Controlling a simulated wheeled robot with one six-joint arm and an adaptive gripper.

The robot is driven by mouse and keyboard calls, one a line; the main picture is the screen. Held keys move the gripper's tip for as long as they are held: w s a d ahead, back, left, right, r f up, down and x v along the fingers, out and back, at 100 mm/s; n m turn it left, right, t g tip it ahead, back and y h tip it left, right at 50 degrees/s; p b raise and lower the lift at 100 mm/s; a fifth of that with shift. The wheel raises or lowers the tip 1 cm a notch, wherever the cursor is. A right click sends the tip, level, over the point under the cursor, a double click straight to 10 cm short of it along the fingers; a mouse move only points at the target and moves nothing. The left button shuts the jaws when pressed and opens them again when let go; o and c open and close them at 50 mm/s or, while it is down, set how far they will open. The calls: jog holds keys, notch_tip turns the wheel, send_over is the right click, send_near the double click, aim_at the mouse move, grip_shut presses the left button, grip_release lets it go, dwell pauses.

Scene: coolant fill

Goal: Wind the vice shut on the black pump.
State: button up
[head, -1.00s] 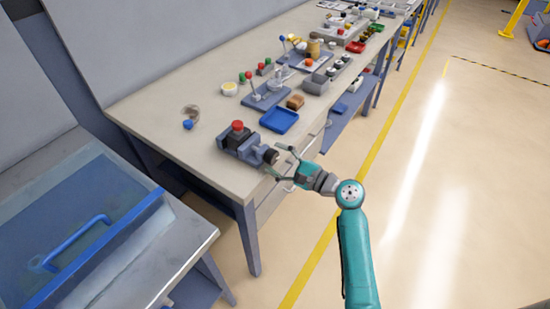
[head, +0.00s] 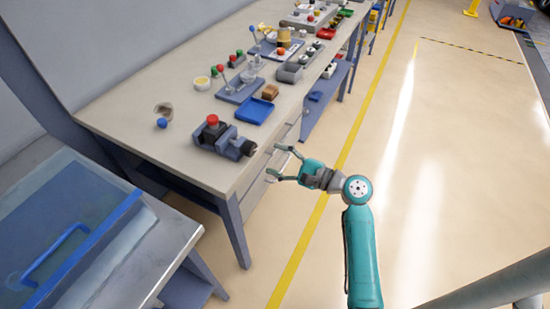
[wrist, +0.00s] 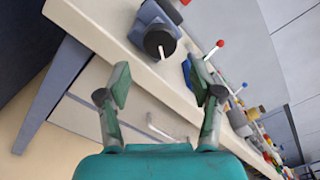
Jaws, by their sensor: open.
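The black pump (head: 212,131) with a red cap sits in the grey-blue vice (head: 227,144) near the bench's front corner. The vice's dark round handle end (head: 249,148) faces the bench's front edge, and I cannot tell whether its jaws touch the pump. In the wrist view the vice (wrist: 151,18) is ahead at the top, with its dark round end (wrist: 160,43) and a pale bar across it. My gripper (head: 284,161) is open and empty, off the bench's front edge and apart from the vice. Its two fingers (wrist: 165,88) stand wide apart in the wrist view.
A blue tray (head: 254,111) and a brown block (head: 270,92) lie behind the vice on the bench (head: 135,110). Drawers with handles (head: 272,176) are under the bench edge near my gripper. A blue-lidded tank (head: 70,225) stands at the left.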

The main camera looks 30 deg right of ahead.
aim_at(253, 151)
jog(key=w+a+n, duration=0.1)
jog(key=w+n, duration=0.1)
jog(key=n, duration=0.4)
jog(key=w+a+n, duration=0.2)
jog(key=n, duration=0.4)
jog(key=w+a+n, duration=0.1)
jog(key=w+n, duration=0.2)
jog(key=n, duration=0.3)
jog(key=shift+a, duration=0.15)
jog(key=c, duration=0.9)
